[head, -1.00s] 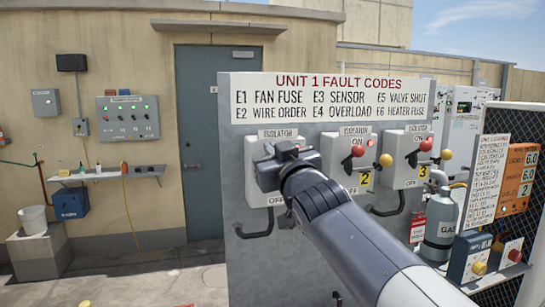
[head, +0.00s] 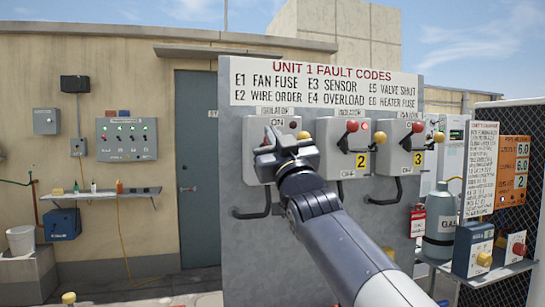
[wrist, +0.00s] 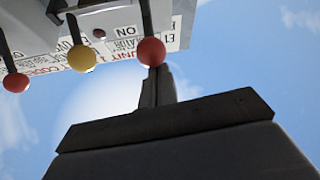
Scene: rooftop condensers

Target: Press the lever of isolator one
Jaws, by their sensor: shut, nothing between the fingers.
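Isolator one is the leftmost grey box (head: 254,132) on the grey panel. My gripper (head: 265,142) is in front of it and covers much of its face in the head view. In the wrist view, which is upside down, the red ball of isolator one's lever (wrist: 150,52) is right at my shut finger tips (wrist: 155,75). Whether they touch cannot be told. The lever's rod leads up to the ON side. A yellow ball beside it (wrist: 82,58) also shows in the head view (head: 303,135). My gripper is shut and empty.
Isolator two (head: 335,150) and isolator three (head: 400,155) stand close on the right, with red and yellow balls sticking out. A gas cylinder (head: 440,225) and a mesh fence are further right.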

